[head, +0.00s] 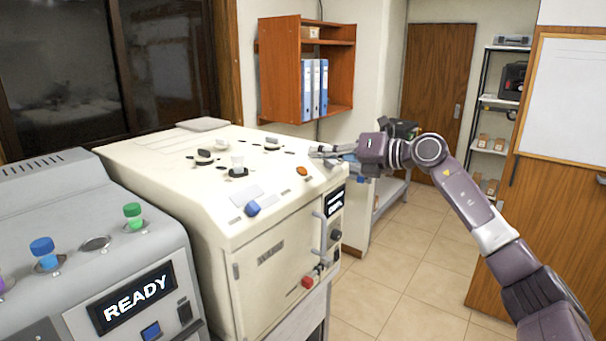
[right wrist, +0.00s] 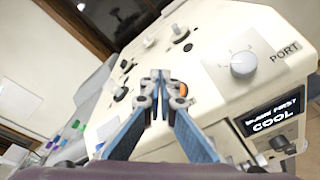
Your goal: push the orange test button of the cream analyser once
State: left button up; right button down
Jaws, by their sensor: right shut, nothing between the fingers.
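The cream analyser (head: 180,165) stands in the middle of the head view, and its top also shows in the right wrist view (right wrist: 215,25). The orange test button (head: 302,171) is on its top near the right front edge. In the right wrist view the orange button (right wrist: 183,89) shows just right of the fingertips, partly hidden by a finger. My right gripper (head: 316,152) reaches in over the analyser's right edge. In the right wrist view its fingertips (right wrist: 160,75) are together with nothing between them. I cannot tell whether they touch the top. My left gripper is not in view.
A white dial (right wrist: 243,64) and a display reading COOL (right wrist: 273,117) lie right of the fingers. A grey machine (head: 110,262) reading READY stands at left. Floor at right is clear.

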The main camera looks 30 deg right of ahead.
aim_at(303, 170)
jog(key=shift+w+a+f, duration=0.2)
jog(key=shift+w+f, duration=0.2)
jog(key=shift+f, duration=0.25)
jog(key=shift+w+a+f, duration=0.15)
jog(key=shift+w+f, duration=0.25)
jog(key=shift+f, duration=0.2)
dwell(0.6)
jog(key=shift+w+a+f, duration=0.1)
jog(key=shift+w+f, duration=0.1)
jog(key=shift+f, duration=0.1)
jog(key=shift+w+a+f, duration=0.15)
jog(key=shift+w+f, duration=0.05)
jog(key=shift+f, duration=0.2)
dwell(0.9)
jog(key=shift+r, duration=0.1)
jog(key=shift+s+d+r+p, duration=0.2)
jog(key=shift+s+r+p, duration=0.1)
jog(key=shift+s+r, duration=0.25)
jog(key=shift+w+r, duration=0.1)
jog(key=shift+r, duration=0.05)
